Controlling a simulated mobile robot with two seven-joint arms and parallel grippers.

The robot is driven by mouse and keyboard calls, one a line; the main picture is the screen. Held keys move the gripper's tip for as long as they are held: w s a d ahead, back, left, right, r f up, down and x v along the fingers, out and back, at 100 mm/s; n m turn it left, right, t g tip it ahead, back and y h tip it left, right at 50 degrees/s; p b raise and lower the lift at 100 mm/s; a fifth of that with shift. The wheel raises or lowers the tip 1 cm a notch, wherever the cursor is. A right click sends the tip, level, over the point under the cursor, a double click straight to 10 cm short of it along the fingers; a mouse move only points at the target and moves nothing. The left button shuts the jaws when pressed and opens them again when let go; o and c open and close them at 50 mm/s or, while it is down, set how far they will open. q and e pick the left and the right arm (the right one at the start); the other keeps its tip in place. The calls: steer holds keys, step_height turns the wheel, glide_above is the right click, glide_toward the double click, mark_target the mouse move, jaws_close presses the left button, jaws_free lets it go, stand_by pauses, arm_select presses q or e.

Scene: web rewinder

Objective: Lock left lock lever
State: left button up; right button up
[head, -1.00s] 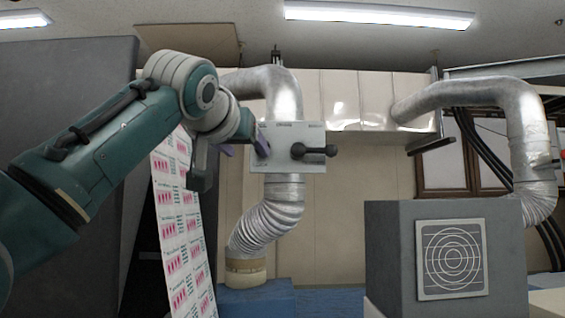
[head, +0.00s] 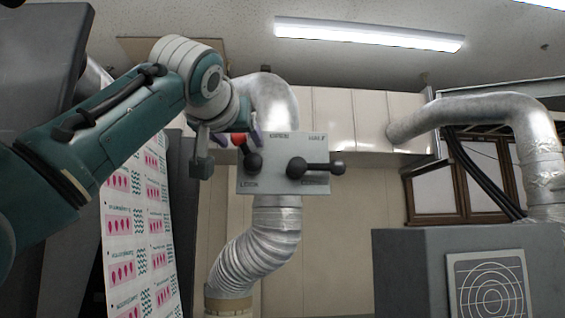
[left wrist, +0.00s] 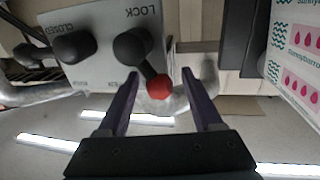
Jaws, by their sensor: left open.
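A pale control panel (head: 285,183) carries two black levers. The left lock lever (head: 253,163) has a dark hub and a red knob (head: 238,139) pointing up and left, away from the "LOCK" lettering below the hub. The right lever (head: 315,168) lies level, pointing right. My left gripper (head: 241,138) is open at the panel's upper left, by the red knob. In the left wrist view the red knob (left wrist: 159,87) shows between the two purple fingers of my left gripper (left wrist: 160,74); I cannot tell whether they touch it. My right gripper is out of view.
A silver duct (head: 275,235) runs behind the panel. A printed web (head: 140,240) hangs to the left, beside and below my left arm. A grey box with a circular target (head: 490,285) stands at the lower right. Room is free right of the panel.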

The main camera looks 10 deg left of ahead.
arm_select(q)
jaws_close()
stand_by(0.6)
